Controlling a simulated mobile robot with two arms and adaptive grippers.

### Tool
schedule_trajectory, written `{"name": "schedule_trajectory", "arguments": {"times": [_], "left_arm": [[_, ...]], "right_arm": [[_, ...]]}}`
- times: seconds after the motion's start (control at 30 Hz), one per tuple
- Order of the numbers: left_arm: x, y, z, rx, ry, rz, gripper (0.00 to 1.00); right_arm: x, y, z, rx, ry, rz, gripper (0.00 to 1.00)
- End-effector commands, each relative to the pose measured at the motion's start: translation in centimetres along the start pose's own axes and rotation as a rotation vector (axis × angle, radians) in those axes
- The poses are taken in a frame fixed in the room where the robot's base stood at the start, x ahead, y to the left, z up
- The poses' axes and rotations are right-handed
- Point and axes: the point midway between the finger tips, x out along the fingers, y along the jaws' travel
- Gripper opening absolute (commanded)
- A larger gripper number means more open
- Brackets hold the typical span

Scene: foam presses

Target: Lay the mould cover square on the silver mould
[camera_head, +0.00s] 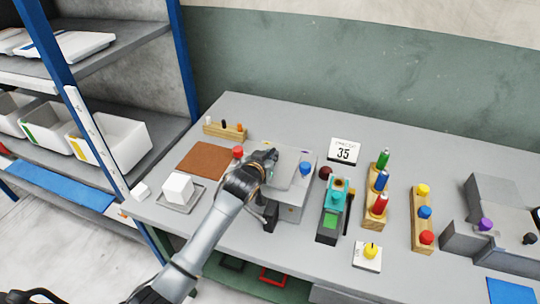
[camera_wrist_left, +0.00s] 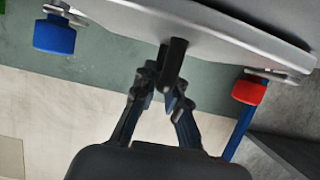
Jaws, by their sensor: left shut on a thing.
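The silver mould (camera_head: 288,212) is a grey block near the middle of the table. The mould cover (camera_head: 296,168) is a light grey plate at the top of the block, partly hidden by my left gripper (camera_head: 270,160). In the left wrist view the plate (camera_wrist_left: 225,18) spans the top, with a dark post below its edge. My left gripper (camera_wrist_left: 168,85) is shut on that post. Whether the plate touches the mould or is square on it, I cannot tell. A red knob (camera_head: 238,152) and a blue knob (camera_head: 305,168) flank it. My right gripper is not in view.
A brown mat (camera_head: 204,159) and a white cube on a tray (camera_head: 183,208) lie left. A teal-and-green device (camera_head: 331,215) stands close right, with wooden racks (camera_head: 375,205) beyond. The table behind the mould is mostly clear.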

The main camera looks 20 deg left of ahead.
Motion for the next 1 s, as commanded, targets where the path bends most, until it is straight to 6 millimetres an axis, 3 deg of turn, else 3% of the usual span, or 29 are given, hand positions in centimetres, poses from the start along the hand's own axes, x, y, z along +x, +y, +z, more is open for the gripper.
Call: {"name": "schedule_trajectory", "arguments": {"times": [0.2, 0.23, 0.33, 0.73, 1.0], "left_arm": [[0.2, 0.0, 0.3, 0.0, 0.004, 0.0, 0.0], [0.1, 0.0, 0.2, 0.0, 0.005, 0.0, 0.18], [0.1, 0.0, 0.2, 0.0, 0.004, 0.0, 0.39], [-0.3, 0.0, 0.6, 0.0, -0.004, 0.0, 0.39], [-4.1, 0.0, 0.5, 0.0, 0.0, 0.001, 0.39]], "right_arm": [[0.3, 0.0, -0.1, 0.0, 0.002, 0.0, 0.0], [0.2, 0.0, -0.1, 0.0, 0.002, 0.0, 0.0], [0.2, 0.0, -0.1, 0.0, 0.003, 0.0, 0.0], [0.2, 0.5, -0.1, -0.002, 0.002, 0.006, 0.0], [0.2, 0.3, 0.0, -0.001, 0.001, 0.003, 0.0]]}}
